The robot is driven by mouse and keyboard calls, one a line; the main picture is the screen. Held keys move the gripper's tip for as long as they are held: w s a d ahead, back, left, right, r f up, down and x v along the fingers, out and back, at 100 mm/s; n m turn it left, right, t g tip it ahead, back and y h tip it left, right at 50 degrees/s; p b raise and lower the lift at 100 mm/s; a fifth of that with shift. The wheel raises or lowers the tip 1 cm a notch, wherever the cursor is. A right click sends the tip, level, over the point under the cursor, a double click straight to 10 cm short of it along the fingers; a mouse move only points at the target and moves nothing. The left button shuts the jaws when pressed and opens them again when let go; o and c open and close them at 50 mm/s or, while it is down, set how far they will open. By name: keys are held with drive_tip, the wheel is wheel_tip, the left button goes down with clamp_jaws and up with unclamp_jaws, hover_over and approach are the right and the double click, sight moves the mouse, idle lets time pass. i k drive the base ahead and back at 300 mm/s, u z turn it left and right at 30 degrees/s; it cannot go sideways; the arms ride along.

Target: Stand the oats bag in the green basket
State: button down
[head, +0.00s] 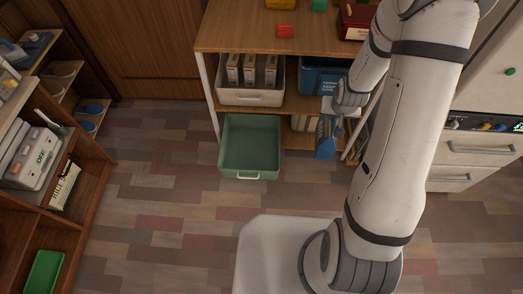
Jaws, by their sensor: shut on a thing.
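The green basket (250,172) is at the lower left of the wooden shelf unit, jutting out in front of it. Its top is open and its inside looks empty. My gripper (339,117) is to the right of the basket and higher, in front of the shelf unit. It is shut on a blue bag (325,143), which hangs below the fingers and looks tilted. I take this for the oats bag, but its print is too small to read. The bag is apart from the basket. My wrist partly hides the fingers.
A white bin (250,98) with several boxes stands on the shelf above the basket. A dark blue bin (322,66) is to its right. Upright items (303,123) stand below that bin. A rice bag (66,187) lies on the left shelf. Floor before the basket is clear.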

sight(251, 163)
drive_tip(key=u, duration=0.05)
drive_tip(key=i, duration=0.2)
drive_tip(key=z, duration=2.6)
drive_tip(key=k, duration=1.7)
drive_tip(key=u, duration=1.55)
drive_tip(key=i, duration=0.45)
drive_tip(key=u, duration=0.5)
